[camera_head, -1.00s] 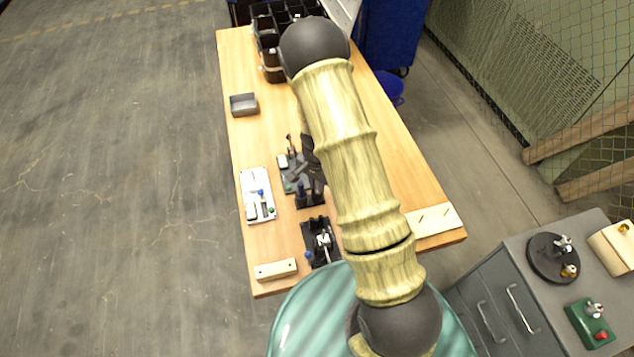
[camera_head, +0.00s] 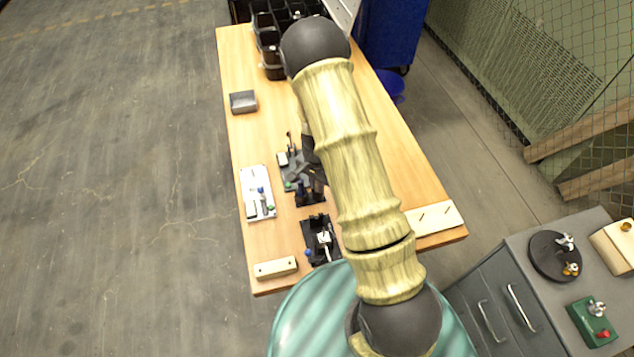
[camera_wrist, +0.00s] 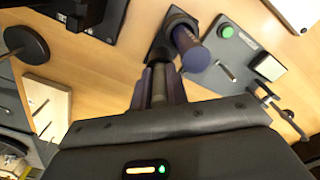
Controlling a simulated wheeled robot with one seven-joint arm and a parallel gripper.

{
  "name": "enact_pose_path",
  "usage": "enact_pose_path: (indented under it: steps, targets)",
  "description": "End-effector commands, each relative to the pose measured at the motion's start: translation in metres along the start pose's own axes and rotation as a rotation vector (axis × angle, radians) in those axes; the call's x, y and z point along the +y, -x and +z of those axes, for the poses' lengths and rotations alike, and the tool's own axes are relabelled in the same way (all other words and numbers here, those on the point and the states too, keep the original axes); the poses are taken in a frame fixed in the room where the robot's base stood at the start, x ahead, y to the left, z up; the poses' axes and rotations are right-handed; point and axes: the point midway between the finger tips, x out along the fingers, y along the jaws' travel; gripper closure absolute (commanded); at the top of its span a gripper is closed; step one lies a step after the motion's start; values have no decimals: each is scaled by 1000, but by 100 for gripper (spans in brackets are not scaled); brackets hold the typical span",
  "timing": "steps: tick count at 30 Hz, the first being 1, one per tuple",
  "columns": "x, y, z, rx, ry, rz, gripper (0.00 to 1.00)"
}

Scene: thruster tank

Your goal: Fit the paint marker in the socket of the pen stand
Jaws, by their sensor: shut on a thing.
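My gripper (camera_wrist: 158,82) points down over the bench and is shut on a slim grey-brown piece (camera_wrist: 158,90), which I take to be the paint marker; its far end is hard to make out. Just beyond the fingertips, a black square base (camera_wrist: 157,48) carries a stout dark purple-blue cylinder (camera_wrist: 192,52). This looks like the pen stand; its socket is not clearly visible. In the head view the black base (camera_head: 308,199) sits near the bench middle, partly hidden by my arm and gripper.
A grey plate with a green button (camera_wrist: 226,31) and upright pegs lies close to the base. A white board (camera_head: 255,190), a black fixture (camera_head: 318,240), a wooden block (camera_head: 275,268) and a grey tray (camera_head: 243,102) stand on the bench. Bare wood shows behind the tray.

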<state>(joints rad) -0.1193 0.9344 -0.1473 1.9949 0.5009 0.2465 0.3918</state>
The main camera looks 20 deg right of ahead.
Motion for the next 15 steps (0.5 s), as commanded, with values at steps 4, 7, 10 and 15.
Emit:
enact_pose_path:
  steps: [4,7,10,15]
  targets:
    - [0,0,0,0,0,0,100]
    - [0,0,0,0,0,0,65]
    - [0,0,0,0,0,0,59]
    - [0,0,0,0,0,0,59]
